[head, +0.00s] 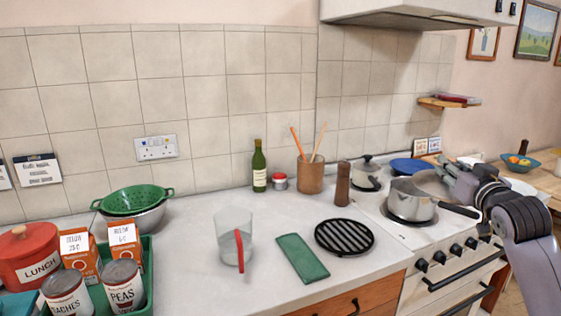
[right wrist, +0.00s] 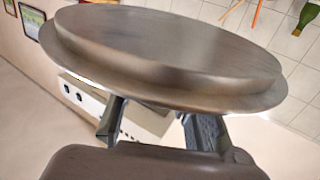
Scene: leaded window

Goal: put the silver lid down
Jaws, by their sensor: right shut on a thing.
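The silver lid (right wrist: 165,45) fills the upper part of the right wrist view as a wide, round metal disc with a stepped rim. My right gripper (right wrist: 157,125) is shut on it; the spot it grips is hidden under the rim. In the head view my right gripper (head: 452,172) is at the right, above and beside the silver saucepan (head: 410,203) on the front of the stove. The lid (head: 432,182) shows there only in part, close to the pan's far right rim; I cannot tell whether they touch. My left gripper is not in view.
A lidded pot (head: 367,180) and a blue disc (head: 410,167) are behind the saucepan. A pepper mill (head: 342,184), black trivet (head: 344,237), green cloth (head: 301,258) and measuring jug (head: 234,238) stand or lie on the counter (head: 190,255). Bare counter lies between them.

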